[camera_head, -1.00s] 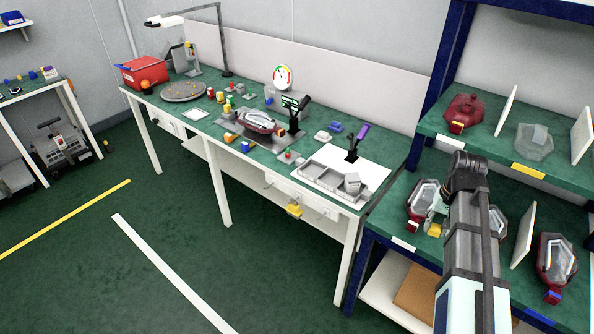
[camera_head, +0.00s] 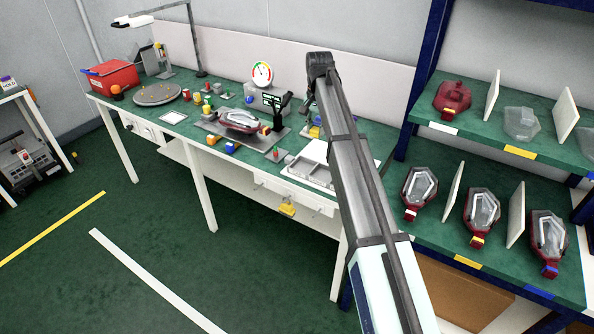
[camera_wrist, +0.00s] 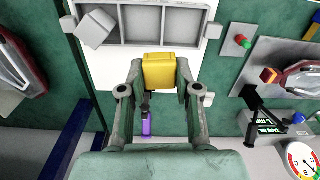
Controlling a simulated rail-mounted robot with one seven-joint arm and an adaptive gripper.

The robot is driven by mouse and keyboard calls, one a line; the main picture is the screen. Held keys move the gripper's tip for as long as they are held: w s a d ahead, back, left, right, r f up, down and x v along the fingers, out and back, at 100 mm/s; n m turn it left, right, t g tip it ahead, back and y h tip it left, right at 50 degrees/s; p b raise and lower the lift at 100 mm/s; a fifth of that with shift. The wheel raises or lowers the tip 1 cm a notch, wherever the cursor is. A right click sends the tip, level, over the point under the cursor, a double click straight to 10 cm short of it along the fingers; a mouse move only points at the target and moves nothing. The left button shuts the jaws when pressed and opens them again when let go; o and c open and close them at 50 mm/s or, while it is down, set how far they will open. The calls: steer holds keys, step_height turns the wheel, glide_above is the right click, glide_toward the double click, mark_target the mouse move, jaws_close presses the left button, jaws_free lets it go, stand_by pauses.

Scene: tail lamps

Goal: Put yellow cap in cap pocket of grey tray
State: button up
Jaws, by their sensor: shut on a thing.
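My gripper (camera_wrist: 159,80) is shut on the yellow cap (camera_wrist: 159,70), a small block held between the two fingertips in the wrist view. The grey tray (camera_wrist: 207,6) lies at the top of that view, partly cut off by the frame edge, with several compartments. A light grey block (camera_wrist: 96,29) sits tilted in its left compartment; the middle ones in view look empty. The cap appears just below the tray's near wall in the picture; its height above the surface cannot be told. In the head view the tray (camera_head: 297,174) is partly behind my arm, and my fingers are not clear.
A purple-handled tool (camera_wrist: 147,127) stands close under my gripper. Shelves with lamps (camera_head: 480,210) stand right of the table.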

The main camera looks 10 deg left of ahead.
mark_target(304, 169)
steer(key=w+a+r+m, duration=0.1)
steer(key=w+a+r, duration=0.1)
steer(key=w+a, duration=0.15)
steer(key=f+p, duration=0.1)
steer(key=f, duration=0.5)
steer(key=f+p, duration=0.1)
steer(key=f, duration=0.6)
steer(key=f+p, duration=0.1)
steer(key=f, duration=0.6)
steer(key=shift+s+a+p, duration=0.15)
steer(key=shift+a+p, duration=0.1)
steer(key=shift+p, duration=0.1)
steer(key=o, duration=0.5)
step_height(304, 169, up, 12)
steer(key=b, duration=0.3)
steer(key=shift+r, duration=0.1)
